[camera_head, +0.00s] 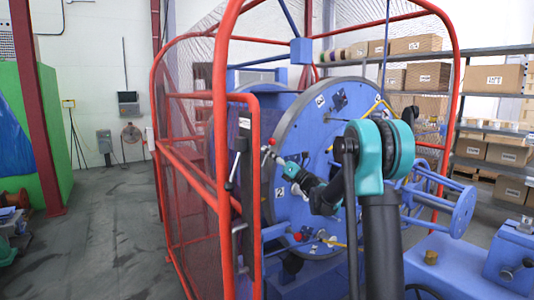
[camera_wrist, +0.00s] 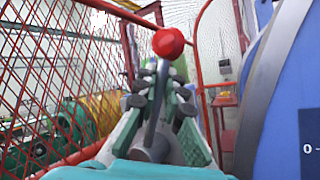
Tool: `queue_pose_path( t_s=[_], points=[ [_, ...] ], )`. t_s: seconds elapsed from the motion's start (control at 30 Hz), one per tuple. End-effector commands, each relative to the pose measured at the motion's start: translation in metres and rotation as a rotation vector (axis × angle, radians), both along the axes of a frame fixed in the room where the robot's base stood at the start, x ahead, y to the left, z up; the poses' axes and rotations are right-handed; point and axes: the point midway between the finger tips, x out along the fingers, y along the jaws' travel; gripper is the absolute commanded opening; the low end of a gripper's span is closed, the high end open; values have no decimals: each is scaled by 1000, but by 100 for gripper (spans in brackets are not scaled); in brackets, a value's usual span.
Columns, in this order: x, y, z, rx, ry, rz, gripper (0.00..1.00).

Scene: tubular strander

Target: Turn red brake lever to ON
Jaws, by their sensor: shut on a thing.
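The red brake lever shows in the wrist view as a red ball knob (camera_wrist: 168,42) on a grey metal shaft (camera_wrist: 157,105). My gripper (camera_wrist: 160,88) is shut on the shaft, with a finger on each side just below the knob. The shaft runs down to a grey round hub near the bottom of the view. In the head view the red knob (camera_head: 271,141) is small, beside the red frame post, and my gripper (camera_head: 275,157) is next to it. The fingertips are too small there to make out. I cannot read any ON mark.
The red guard frame (camera_head: 222,150) with mesh stands left of the lever, close to my gripper. A large blue disc (camera_head: 322,115) is behind my arm. A second lever with a pale shaft (camera_head: 235,168) is on the post. The floor (camera_head: 112,220) at left is clear.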

Motion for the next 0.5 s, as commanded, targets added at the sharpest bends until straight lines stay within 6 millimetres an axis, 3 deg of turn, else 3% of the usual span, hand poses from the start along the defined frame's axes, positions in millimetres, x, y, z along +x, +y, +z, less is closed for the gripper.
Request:
queue_pose_path(
  t_s=[0.33, 0.37, 0.5],
  points=[
    [0, -2, -1, -1, 2, -3, 0],
    [0, -2, -2, -1, 2, -3, 11],
    [0, -2, -1, 0, 1, -3, 28]
  ],
)
